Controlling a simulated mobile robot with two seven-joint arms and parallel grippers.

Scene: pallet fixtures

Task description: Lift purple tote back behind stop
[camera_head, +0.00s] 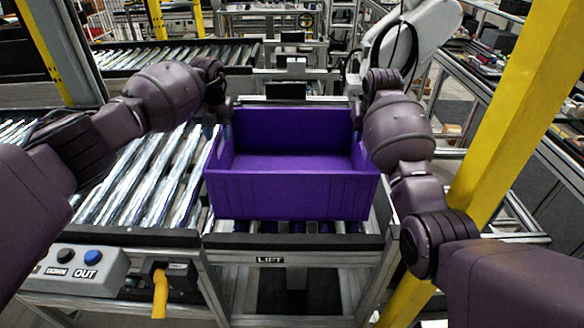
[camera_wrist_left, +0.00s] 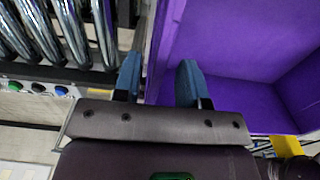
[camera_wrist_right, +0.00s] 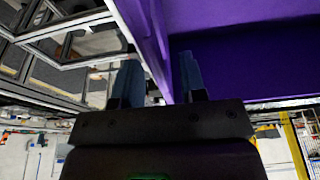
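The purple tote (camera_head: 292,196) is an empty open box sitting upright on the roller section above the "LIFT" label. My left gripper (camera_head: 222,108) is at its left wall and my right gripper is at its right wall, mostly hidden by its arm in the head view. In the left wrist view, the open fingers (camera_wrist_left: 158,84) stand on either side of the tote wall with a gap showing. In the right wrist view, the open fingers (camera_wrist_right: 160,80) also straddle the wall (camera_wrist_right: 150,45). A dark plate (camera_head: 286,91), possibly the stop, stands just behind the tote.
A roller conveyor (camera_head: 150,185) adjoins on the left. A button box (camera_head: 75,268) marked "DOWN" and "OUT" is at the front left. A yellow post (camera_head: 515,110) rises on the right. A white robot arm (camera_head: 410,45) and another conveyor (camera_head: 170,57) are behind.

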